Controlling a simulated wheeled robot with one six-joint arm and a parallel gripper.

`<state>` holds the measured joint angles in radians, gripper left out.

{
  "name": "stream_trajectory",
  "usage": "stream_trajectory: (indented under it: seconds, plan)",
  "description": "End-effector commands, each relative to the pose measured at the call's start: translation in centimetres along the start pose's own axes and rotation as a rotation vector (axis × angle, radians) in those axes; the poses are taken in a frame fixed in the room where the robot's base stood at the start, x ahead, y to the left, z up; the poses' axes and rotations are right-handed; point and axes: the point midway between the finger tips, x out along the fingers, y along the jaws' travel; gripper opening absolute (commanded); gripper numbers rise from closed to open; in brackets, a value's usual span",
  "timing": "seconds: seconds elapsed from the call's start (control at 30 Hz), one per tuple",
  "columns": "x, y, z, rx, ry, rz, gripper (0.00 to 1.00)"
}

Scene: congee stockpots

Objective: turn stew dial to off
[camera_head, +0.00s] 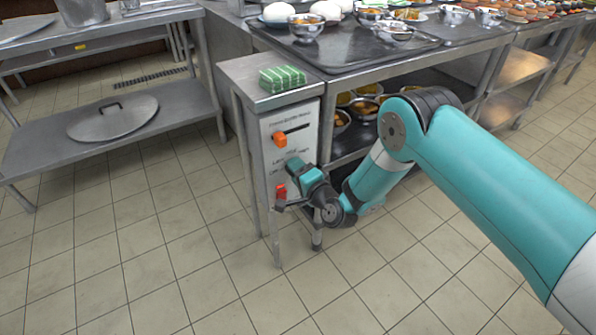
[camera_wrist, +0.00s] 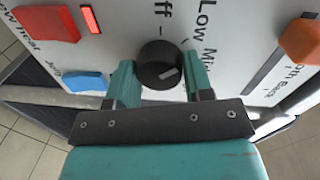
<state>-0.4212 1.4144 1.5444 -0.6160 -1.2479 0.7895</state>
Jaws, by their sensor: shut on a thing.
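The stew dial is a round black knob (camera_wrist: 157,56) on a white control panel (camera_wrist: 130,25). It carries a short light mark on its lower right face. Printed words around it include "ff", "Low" and a partly cut-off "Mi". My gripper (camera_wrist: 161,78) has its two teal fingers on either side of the knob, shut on it. In the head view, my gripper (camera_head: 292,188) is at the panel (camera_head: 290,160) on the end of a steel counter, and it hides the dial there.
An orange slider (camera_wrist: 300,42) lies to the right of the dial in the wrist view. A red button (camera_wrist: 45,22), a lit red lamp (camera_wrist: 90,19) and a blue button (camera_wrist: 85,82) lie to the left. A green striped cloth (camera_head: 283,78) lies on the counter. The tiled floor in front is clear.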

Motion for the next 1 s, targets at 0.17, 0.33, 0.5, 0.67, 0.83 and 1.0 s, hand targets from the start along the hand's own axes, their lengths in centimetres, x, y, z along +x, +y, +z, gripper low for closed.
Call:
stream_trajectory:
  seconds: [0.17, 0.33, 0.5, 0.67, 0.83, 1.0]
  plan:
    - [-0.08, 0.09, -0.10, -0.169, 0.016, 0.007, 0.23]
    - [-0.08, 0.09, -0.07, -0.331, 0.028, 0.011, 0.23]
    - [-0.08, 0.08, -0.01, -0.490, 0.040, 0.014, 0.23]
    - [-0.07, 0.15, 0.03, -0.630, 0.051, 0.018, 0.23]
    - [-0.05, 0.21, 0.05, -0.754, 0.061, 0.020, 0.23]
    - [-0.04, 0.25, 0.01, -0.847, 0.069, 0.023, 0.23]
